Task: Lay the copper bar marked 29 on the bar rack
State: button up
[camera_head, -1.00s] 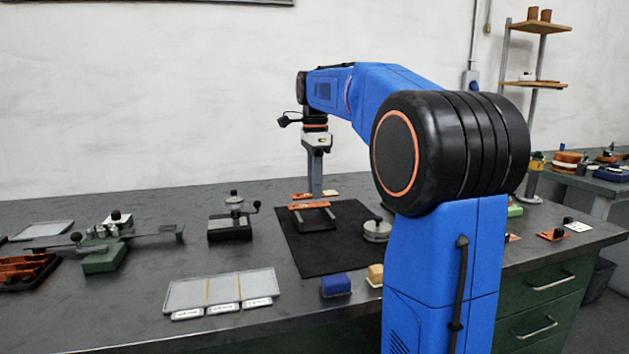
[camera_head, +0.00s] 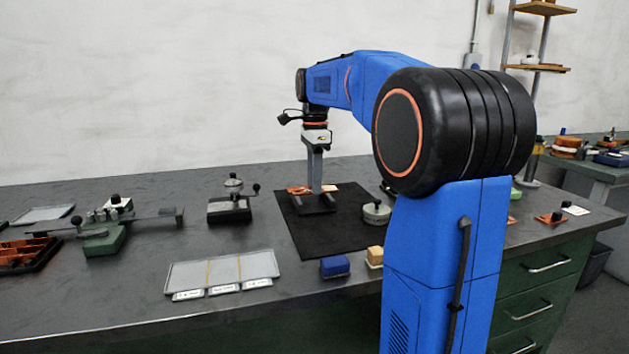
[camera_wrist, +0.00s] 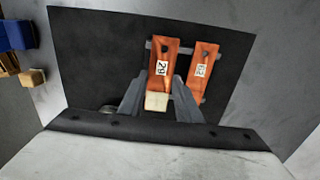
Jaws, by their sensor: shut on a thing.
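The copper bar marked 29 (camera_wrist: 163,62) is an orange bar with a white label and a pale end. My gripper (camera_wrist: 158,97) is shut on it, with one finger on each side near the pale end. In the head view my gripper (camera_head: 317,192) is down at the bar rack (camera_head: 318,209), a dark low frame on the black mat. In the wrist view bar 29 lies across the line of the rack's far rail (camera_wrist: 185,48). I cannot tell whether it touches. A second labelled copper bar (camera_wrist: 205,66) lies beside it on the right, a narrow gap apart.
The black mat (camera_head: 318,238) is mostly bare in front. A round metal weight (camera_head: 376,213) stands at its right. A blue block (camera_head: 335,267) and a tan block (camera_head: 375,257) sit in front. A grey tray (camera_head: 222,272) and a crank device (camera_head: 230,207) stand left.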

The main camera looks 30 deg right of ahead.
jog(key=shift+f, duration=1.1)
dwell(1.8)
jog(key=o, duration=0.9)
jog(key=shift+r, duration=0.3)
jog(key=shift+r, duration=1.25)
jog(key=o, duration=0.6)
jog(key=shift+c, duration=0.2)
